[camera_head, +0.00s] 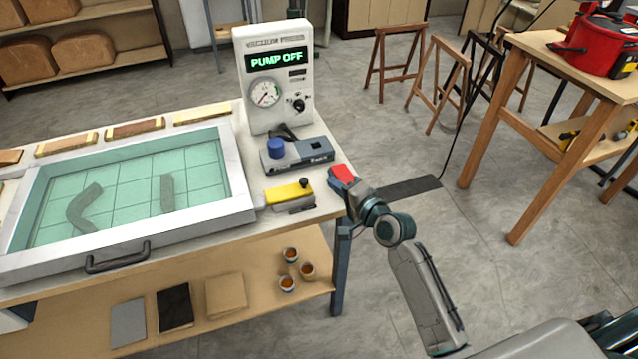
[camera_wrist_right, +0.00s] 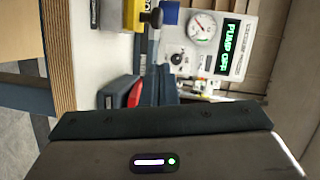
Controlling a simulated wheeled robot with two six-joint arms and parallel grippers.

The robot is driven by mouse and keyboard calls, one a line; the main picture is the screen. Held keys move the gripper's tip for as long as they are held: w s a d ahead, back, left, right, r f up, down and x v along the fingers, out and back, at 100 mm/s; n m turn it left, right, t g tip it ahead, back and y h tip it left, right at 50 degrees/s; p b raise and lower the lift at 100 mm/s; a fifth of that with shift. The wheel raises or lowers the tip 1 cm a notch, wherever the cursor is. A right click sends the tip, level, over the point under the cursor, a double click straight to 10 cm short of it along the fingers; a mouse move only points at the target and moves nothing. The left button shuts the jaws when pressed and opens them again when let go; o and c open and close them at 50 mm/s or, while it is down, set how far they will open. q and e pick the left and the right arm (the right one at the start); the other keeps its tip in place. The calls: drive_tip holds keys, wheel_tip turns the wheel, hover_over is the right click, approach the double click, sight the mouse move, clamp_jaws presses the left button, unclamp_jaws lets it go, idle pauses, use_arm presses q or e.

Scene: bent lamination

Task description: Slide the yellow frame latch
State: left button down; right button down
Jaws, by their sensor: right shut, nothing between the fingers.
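The yellow latch (camera_head: 289,193) with a small black knob sits on a grey base at the right side of the white press frame (camera_head: 240,190). In the right wrist view the yellow latch (camera_wrist_right: 133,14) is at the top, with its dark knob beside it. My right gripper (camera_head: 339,177) is at the right edge of the bench, to the right of the latch and apart from it. In the wrist view the gripper (camera_wrist_right: 134,92) shows below the latch. My left gripper is not in view.
A grey pump unit (camera_head: 300,155) with a blue cap (camera_head: 276,148) stands behind the latch. The gauge box (camera_head: 273,75) behind it reads PUMP OFF. Two grey strips lie on the green grid inside the frame. Small cups (camera_head: 290,254) stand on the lower shelf.

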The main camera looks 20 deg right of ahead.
sight(289, 192)
drive_tip(key=a, duration=0.1)
drive_tip(key=w+a, duration=0.1)
drive_tip(key=w+a+p, duration=0.1)
drive_tip(key=shift+a+f, duration=0.2)
drive_tip(key=shift+f, duration=0.15)
drive_tip(key=shift+w+a+f, duration=0.1)
drive_tip(key=shift+a, duration=0.1)
drive_tip(key=shift+a+p, duration=0.35)
drive_tip(key=shift+a, duration=1.75)
drive_tip(key=shift+d, duration=0.15)
